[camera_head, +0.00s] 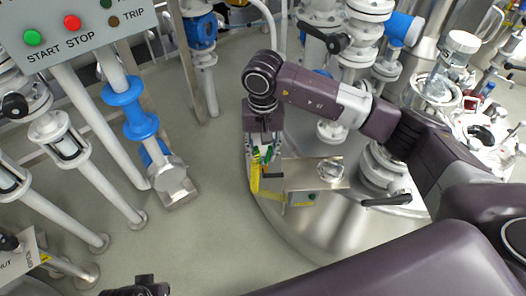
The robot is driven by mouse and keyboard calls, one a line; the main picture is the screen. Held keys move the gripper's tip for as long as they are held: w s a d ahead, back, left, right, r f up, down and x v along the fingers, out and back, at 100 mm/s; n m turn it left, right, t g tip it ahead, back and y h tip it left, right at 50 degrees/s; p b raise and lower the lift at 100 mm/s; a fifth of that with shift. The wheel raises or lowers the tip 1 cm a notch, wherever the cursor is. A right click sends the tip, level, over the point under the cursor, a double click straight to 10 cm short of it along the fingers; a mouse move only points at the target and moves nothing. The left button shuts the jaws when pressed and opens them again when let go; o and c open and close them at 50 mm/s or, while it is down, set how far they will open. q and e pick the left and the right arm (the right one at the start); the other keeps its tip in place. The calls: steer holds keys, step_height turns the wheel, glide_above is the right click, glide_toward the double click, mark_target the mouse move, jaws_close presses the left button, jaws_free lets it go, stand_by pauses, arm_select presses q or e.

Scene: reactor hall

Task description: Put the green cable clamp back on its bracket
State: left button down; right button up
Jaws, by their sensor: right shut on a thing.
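My right gripper (262,157) points down at the left edge of the round metal platform, its fingers shut on a small green piece, which appears to be the green cable clamp (267,154). The fingers hide much of the clamp. A yellow upright piece (255,180) stands directly below and beside the fingers; I cannot tell whether it is the bracket or whether the clamp touches it. A metal box (325,174) with a green button and a yellow label adjoins it on the right.
A panel (85,32) with START, STOP and TRIP hangs at the upper left. Pipes with blue fittings (137,122) stand below it. Flanged valves (385,165) crowd the platform at right. A cluttered table (495,130) is at the far right. The floor (205,215) left of the platform is clear.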

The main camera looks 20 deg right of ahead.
steer(key=shift+f, duration=0.2)
steer(key=shift+f+b, duration=0.2)
steer(key=shift+b, duration=0.25)
steer(key=shift+f, duration=0.2)
arm_select(q)
steer(key=shift+b+v, duration=0.3)
steer(key=shift+v, duration=2.5)
arm_select(e)
steer(key=shift+f, duration=0.1)
arm_select(q)
steer(key=shift+w, duration=0.15)
steer(key=shift+w+r, duration=0.1)
steer(key=shift+w, duration=0.1)
steer(key=shift+v, duration=0.85)
